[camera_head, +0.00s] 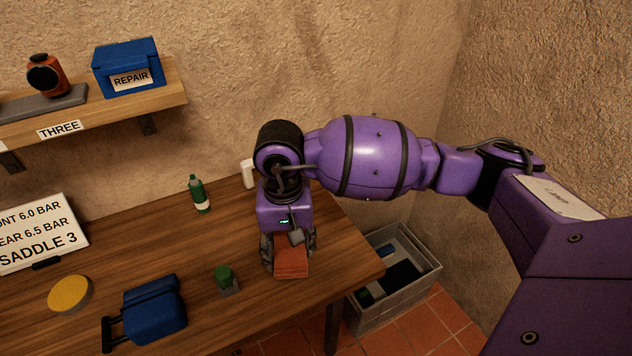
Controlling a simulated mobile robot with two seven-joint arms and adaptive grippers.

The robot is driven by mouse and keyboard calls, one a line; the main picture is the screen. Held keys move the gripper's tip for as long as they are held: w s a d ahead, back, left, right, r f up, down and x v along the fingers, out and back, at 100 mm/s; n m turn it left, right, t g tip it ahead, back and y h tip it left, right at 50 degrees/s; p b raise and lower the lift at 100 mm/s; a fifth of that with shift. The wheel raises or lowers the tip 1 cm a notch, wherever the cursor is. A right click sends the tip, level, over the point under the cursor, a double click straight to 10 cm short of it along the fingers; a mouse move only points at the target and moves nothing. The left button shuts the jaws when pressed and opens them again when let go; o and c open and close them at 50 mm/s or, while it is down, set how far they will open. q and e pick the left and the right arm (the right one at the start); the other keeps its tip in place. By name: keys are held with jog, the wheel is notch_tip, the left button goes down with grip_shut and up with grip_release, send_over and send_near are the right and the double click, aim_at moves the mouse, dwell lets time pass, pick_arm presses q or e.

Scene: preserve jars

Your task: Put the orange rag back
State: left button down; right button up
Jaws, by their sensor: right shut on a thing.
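The orange rag (291,268) is a folded reddish-orange block at the right part of the wooden table (235,320). My right gripper (288,262) points down over it, with a dark finger on each side, and is shut on it. The wrist hides the rag's far part. I cannot tell whether the rag touches the table or is just above it. My left gripper is not in view.
A small green-topped item (224,277) stands left of the rag. A blue case (156,310), yellow disc (70,294), green bottle (199,194) and sign (42,232) are farther left. A grey crate (428,272) stands on the floor at right. A shelf holds a blue REPAIR box (128,68).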

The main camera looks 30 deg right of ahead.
aim_at(291, 253)
jog(key=shift+w+d+f, duration=0.1)
jog(key=shift+w+f, duration=0.1)
jog(key=shift+w+d+f, duration=0.1)
jog(key=shift+w+f, duration=0.1)
jog(key=shift+f, duration=1.35)
jog(key=shift+f, duration=0.3)
jog(key=o, duration=1)
jog(key=shift+r, duration=0.1)
jog(key=shift+o, duration=0.2)
